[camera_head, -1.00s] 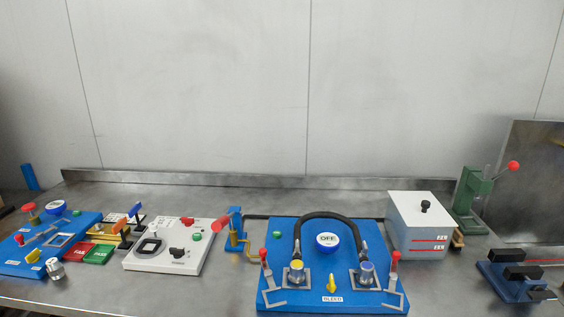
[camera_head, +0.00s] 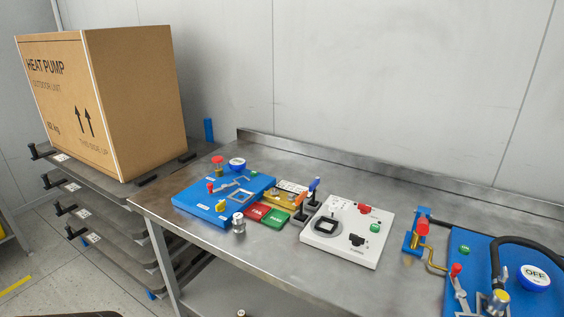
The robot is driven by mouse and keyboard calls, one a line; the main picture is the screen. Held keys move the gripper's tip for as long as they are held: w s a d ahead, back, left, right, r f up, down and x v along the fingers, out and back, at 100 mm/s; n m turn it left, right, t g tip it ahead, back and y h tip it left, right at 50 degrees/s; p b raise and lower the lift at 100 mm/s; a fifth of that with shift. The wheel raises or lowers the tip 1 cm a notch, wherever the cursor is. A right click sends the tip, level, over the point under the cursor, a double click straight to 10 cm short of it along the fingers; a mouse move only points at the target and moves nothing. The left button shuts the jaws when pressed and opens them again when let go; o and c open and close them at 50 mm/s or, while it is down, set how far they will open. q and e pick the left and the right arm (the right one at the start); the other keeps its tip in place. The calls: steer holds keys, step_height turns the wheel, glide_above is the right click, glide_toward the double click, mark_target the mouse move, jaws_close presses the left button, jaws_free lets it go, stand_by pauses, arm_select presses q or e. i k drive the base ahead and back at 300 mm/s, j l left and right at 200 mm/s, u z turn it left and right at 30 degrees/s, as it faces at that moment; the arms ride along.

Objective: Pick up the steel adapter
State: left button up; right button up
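The steel adapter (camera_head: 239,223) is a small silvery cylindrical piece. It stands on the metal bench (camera_head: 290,249) near its front edge, just in front of the left blue station board (camera_head: 222,198). A red plate (camera_head: 255,211) and a green plate (camera_head: 276,219) lie to its right. Neither of my grippers shows in the head view.
A large heat pump carton (camera_head: 140,105) stands on a shelf rack (camera_head: 118,214) to the left. A white panel (camera_head: 345,252) and another blue board (camera_head: 468,276) with a black hose stand to the right. Bare bench lies in front of the adapter.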

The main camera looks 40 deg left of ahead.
mark_target(239, 224)
steer(key=k+j, duration=0.1)
steer(key=j, duration=0.65)
steer(key=k+j, duration=0.1)
steer(key=j, duration=0.6)
